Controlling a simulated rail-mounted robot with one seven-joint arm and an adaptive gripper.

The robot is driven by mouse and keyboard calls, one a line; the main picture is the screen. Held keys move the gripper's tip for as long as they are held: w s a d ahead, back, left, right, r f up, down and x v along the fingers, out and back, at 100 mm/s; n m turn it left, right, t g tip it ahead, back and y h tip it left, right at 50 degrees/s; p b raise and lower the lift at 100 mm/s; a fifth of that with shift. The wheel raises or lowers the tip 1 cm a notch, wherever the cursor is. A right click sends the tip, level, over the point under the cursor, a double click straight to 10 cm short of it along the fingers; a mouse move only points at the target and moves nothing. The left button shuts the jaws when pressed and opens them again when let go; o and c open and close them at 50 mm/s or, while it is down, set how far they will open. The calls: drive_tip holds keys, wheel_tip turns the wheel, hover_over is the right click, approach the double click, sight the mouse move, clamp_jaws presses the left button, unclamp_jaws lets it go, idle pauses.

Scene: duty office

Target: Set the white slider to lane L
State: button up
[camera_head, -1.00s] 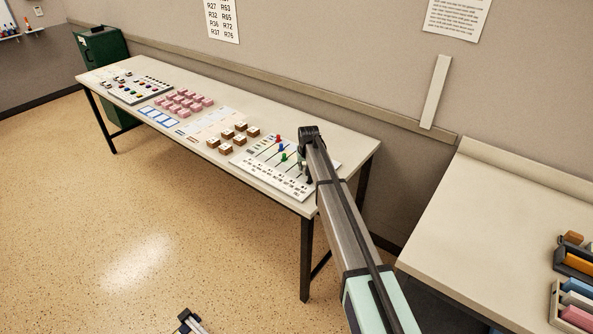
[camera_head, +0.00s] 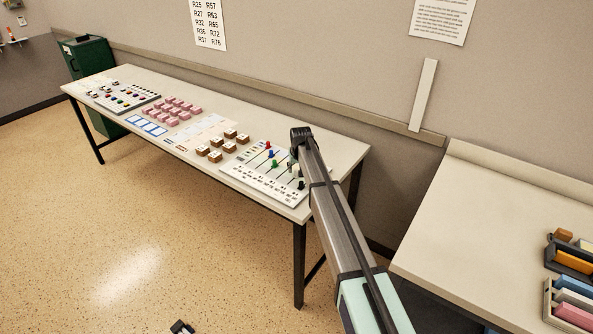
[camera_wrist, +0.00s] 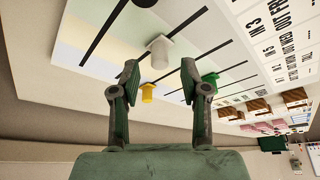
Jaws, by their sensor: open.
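The white slider (camera_wrist: 160,52) is a pale knob on a dark slot of the white slider board (camera_wrist: 193,42) in the wrist view. In the head view, the white slider (camera_head: 295,169) shows just below my arm's end, on the right part of the board (camera_head: 248,179). My gripper (camera_wrist: 157,72) is open, its two dark fingers apart and nothing held. In the picture, the white slider lies between and slightly beyond the fingertips; contact is not visible. Lane letters are too small or cut off to read, so I cannot tell which lane is L.
A yellow slider (camera_wrist: 148,92) shows between the fingers and a green slider (camera_wrist: 210,82) beside the right finger. A black slider (camera_wrist: 144,3) is at the top edge. Brown blocks (camera_head: 215,155) and pink blocks (camera_head: 168,113) stand farther left on the table.

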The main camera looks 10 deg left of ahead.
drive_tip(key=v, duration=1)
drive_tip(key=shift+d+f, duration=0.1)
